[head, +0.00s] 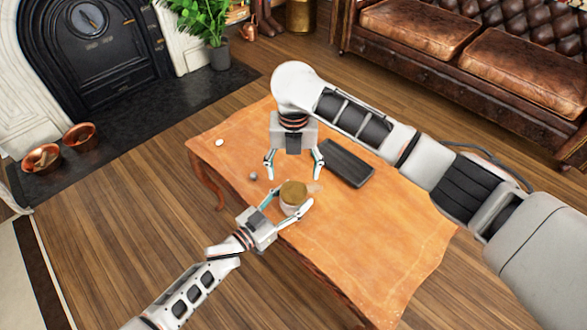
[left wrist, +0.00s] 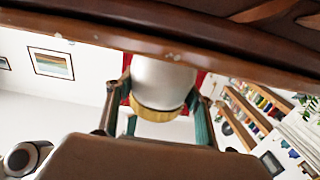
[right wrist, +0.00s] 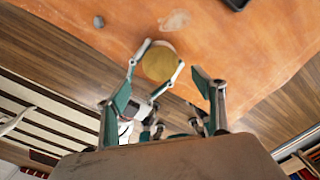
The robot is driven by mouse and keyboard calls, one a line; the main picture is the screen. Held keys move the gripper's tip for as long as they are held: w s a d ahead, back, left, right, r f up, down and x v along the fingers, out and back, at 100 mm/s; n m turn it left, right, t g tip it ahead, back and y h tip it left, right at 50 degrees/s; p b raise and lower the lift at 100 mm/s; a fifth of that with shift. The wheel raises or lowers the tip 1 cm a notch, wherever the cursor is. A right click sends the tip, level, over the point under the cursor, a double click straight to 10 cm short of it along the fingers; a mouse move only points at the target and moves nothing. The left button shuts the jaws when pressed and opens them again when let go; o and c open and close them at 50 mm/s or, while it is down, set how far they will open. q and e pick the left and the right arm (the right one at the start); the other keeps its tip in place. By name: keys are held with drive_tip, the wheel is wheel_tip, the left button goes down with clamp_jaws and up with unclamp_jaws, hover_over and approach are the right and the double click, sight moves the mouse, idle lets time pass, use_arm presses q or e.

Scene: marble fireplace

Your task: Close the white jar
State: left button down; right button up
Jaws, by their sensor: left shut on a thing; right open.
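I cannot tell whether the lid is fully seated. My left gripper (head: 288,204) is shut around the jar's sides; the left wrist view shows the white body (left wrist: 163,80) and gold-brown lid (left wrist: 155,112) between its fingers. My right gripper (head: 294,167) is open and empty, pointing down just behind and above the jar. In the right wrist view the lid (right wrist: 160,63) lies beyond the open right fingers, between the left fingers.
The wooden table (head: 390,225) has a dark tray (head: 347,162) behind the jar. A small grey ball (head: 253,176) and a small white object (head: 219,142) lie to the left. A pale patch (right wrist: 174,20) is near the jar. The table's right part is clear.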

sight(294, 191)
wheel_tip(294, 191, down, 8)
drive_tip(key=shift+f, duration=0.1)
idle(0.4)
